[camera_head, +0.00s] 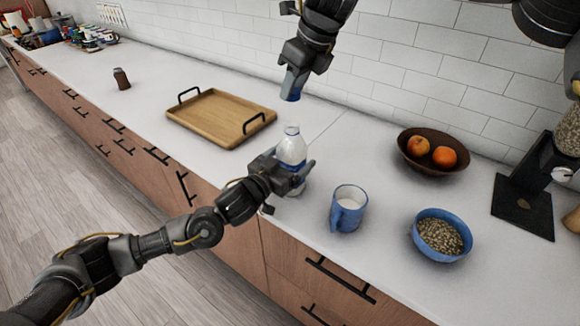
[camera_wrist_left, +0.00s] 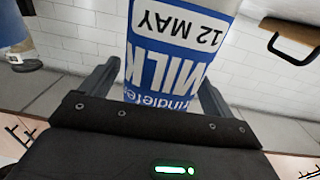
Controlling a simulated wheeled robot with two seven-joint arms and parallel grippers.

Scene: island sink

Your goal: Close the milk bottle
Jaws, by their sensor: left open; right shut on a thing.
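The milk bottle (camera_head: 291,148) stands upright on the white counter, white with a blue label. Its neck shows no blue cap. In the left wrist view the bottle (camera_wrist_left: 180,45) shows its blue label upside down between the fingers. My left gripper (camera_head: 296,178) is open with its fingers on either side of the bottle's lower part; whether they touch it I cannot tell. My right gripper (camera_head: 293,92) is above the bottle, pointing down, shut on a small blue thing, apparently the cap (camera_head: 291,98). The cap is mostly hidden by the fingers and apart from the bottle.
A blue mug (camera_head: 347,212) of milk stands right of the bottle, near the counter's front edge. A blue bowl (camera_head: 437,252) of seeds and a brown fruit bowl (camera_head: 412,165) are further right. A wooden tray (camera_head: 205,118) lies to the left. A tiled wall (camera_head: 420,65) runs behind.

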